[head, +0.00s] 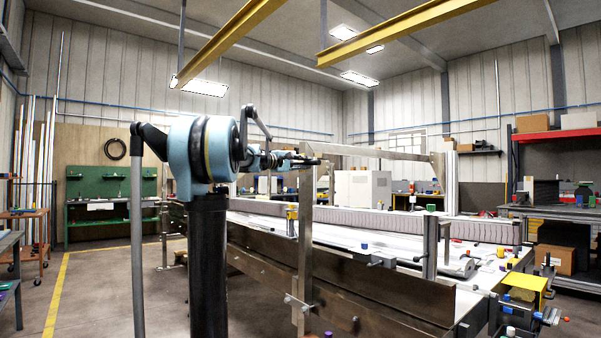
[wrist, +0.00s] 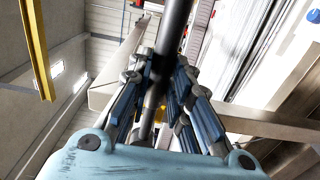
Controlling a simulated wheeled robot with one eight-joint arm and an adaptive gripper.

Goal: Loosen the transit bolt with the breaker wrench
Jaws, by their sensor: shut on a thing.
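My gripper (head: 292,159) is raised in front of the conveyor frame, near the top of a brown upright post (head: 305,235). In the wrist view its blue-grey fingers (wrist: 158,88) are closed on both sides of a long dark bar, which looks like the handle of the breaker wrench (wrist: 174,38). The bar runs away from the palm past the fingertips; its far end is out of the picture. In the head view the wrench is too small to make out clearly. I cannot single out the transit bolt. Silvery bolt-like fittings (head: 298,302) sit low on the post.
The conveyor's long brown side rail (head: 340,283) runs across the middle to the lower right. A green workbench (head: 108,208) is at the back left.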

